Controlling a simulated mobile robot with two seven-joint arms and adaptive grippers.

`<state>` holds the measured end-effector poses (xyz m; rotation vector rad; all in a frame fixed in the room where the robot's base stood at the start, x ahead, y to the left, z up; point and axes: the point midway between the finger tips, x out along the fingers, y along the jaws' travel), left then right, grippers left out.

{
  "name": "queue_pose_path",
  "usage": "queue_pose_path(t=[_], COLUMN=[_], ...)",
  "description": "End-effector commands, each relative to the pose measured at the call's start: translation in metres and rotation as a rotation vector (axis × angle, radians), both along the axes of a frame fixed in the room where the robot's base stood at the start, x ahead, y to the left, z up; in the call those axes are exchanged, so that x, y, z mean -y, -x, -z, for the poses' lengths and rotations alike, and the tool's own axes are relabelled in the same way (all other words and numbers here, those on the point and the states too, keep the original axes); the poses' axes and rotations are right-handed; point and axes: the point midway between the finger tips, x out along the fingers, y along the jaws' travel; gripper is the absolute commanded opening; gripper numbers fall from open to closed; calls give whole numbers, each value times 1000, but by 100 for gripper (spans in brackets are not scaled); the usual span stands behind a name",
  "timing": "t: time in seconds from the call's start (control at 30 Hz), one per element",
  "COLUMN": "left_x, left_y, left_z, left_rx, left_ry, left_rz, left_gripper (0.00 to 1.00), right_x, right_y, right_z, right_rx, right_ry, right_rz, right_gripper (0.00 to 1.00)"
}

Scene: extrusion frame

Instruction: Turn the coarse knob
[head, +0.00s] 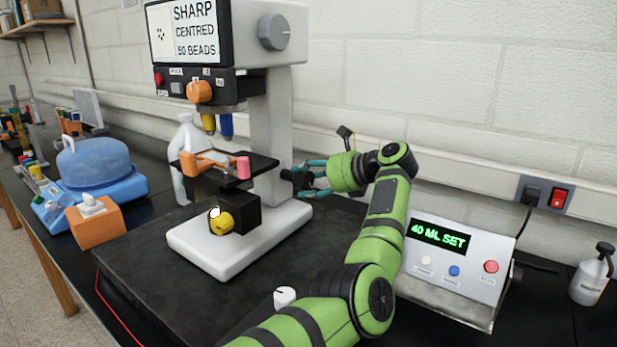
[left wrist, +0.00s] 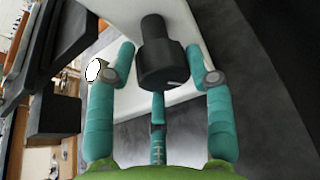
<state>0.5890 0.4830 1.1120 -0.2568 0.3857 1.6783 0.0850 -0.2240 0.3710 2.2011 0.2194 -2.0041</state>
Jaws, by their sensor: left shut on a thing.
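The coarse knob (left wrist: 168,68) is a dark stepped cylinder with a pale mark on its wide part and a narrower end. In the left wrist view it sits between the teal fingers of my left gripper (left wrist: 160,62), which is shut on it. In the head view my left gripper (head: 303,180) reaches the right side of the white microscope (head: 268,110), beside the black stage (head: 262,166). My right gripper is not in view.
A box reading "40 ML SET" (head: 455,265) stands right of my left arm. A white jug (head: 187,135) stands behind the microscope. A blue domed device (head: 95,165) and an orange tissue box (head: 95,225) are at left. The dark bench front is mostly clear.

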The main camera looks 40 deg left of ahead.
Motion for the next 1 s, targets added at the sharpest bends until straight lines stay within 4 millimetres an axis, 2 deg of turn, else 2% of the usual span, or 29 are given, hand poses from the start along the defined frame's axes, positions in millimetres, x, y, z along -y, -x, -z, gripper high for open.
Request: queue_pose_path(t=[0.07, 0.1, 0.13, 0.43, 0.57, 0.67, 1.0], left_x=[-1, -1, -1, 0, 7, 21, 87], left_y=[-2, -1, -1, -1, -3, -5, -16], left_z=[-6, -7, -7, -3, -6, -12, -41], left_rx=[10, 10, 10, 7, 7, 8, 8], left_ry=[-13, -14, -13, -7, -6, -6, -9], left_rz=[6, 6, 6, 4, 6, 8, 9], left_gripper=[20, 69, 72, 72, 72, 72, 72], right_x=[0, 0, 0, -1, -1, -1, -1], right_y=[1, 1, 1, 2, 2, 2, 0], right_z=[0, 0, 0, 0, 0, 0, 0], right_rx=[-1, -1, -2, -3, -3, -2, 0], right_ry=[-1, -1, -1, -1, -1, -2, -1], right_rz=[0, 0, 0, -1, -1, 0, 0], right_gripper=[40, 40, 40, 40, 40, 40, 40])
